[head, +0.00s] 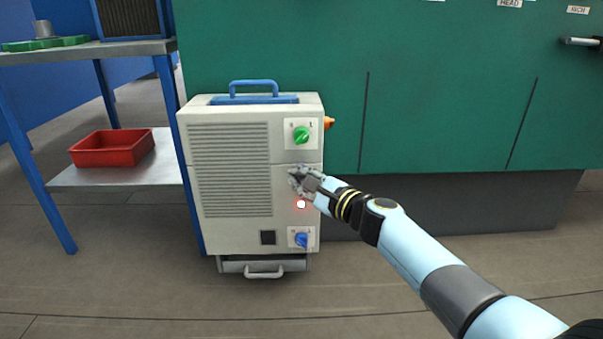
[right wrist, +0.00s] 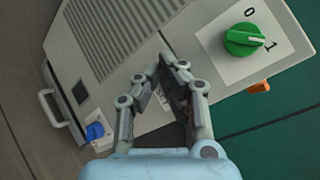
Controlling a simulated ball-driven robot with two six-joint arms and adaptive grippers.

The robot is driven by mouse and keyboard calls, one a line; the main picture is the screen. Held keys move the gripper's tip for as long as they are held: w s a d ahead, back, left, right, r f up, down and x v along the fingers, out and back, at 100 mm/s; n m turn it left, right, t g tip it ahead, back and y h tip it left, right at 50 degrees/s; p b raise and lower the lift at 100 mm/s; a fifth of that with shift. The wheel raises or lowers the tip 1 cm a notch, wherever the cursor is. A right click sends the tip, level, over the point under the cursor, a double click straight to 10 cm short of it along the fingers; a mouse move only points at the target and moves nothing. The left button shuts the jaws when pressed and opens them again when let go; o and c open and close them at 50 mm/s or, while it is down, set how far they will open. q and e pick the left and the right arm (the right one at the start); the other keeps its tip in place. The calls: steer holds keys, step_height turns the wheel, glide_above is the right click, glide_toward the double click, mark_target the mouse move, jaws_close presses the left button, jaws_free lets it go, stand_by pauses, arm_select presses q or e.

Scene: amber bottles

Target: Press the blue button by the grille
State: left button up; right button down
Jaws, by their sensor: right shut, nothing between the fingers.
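A pale grey cabinet (head: 235,235) with a slatted grille (head: 230,170) on its front stands before the green counter. My right gripper (head: 293,177) is shut and empty, in front of the panel to the right of the grille. Its fingertips show close together in the right wrist view (right wrist: 173,58); I cannot tell whether they touch the panel. A blue knob-like control (head: 302,240) sits low on the panel, below the gripper; it also shows in the right wrist view (right wrist: 95,131). No separate blue button shows; the gripper hides part of the panel. My left gripper is out of view.
A green knob (head: 301,135) marked 0 and 1 is above the gripper, and a glowing white-red light (head: 301,204) just below it. An orange part (head: 328,122) juts from the cabinet's right side. A blue-legged shelf with a red tray (head: 112,160) stands at left.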

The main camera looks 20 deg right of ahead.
steer(key=shift+w, duration=0.2)
stand_by(0.4)
steer(key=shift+w+d, duration=0.15)
steer(key=shift+w, duration=0.05)
steer(key=shift+w+d+b, duration=0.1)
steer(key=shift+w+b, duration=0.3)
steer(key=shift+w, duration=0.05)
stand_by(0.7)
steer(key=shift+s, duration=0.1)
steer(key=shift+s+a, duration=0.25)
steer(key=shift+s, duration=0.5)
steer(key=s, duration=0.2)
steer(key=s+a+p, duration=0.1)
steer(key=s, duration=0.1)
steer(key=shift+s+a, duration=0.2)
steer(key=shift+s, duration=0.2)
stand_by(0.6)
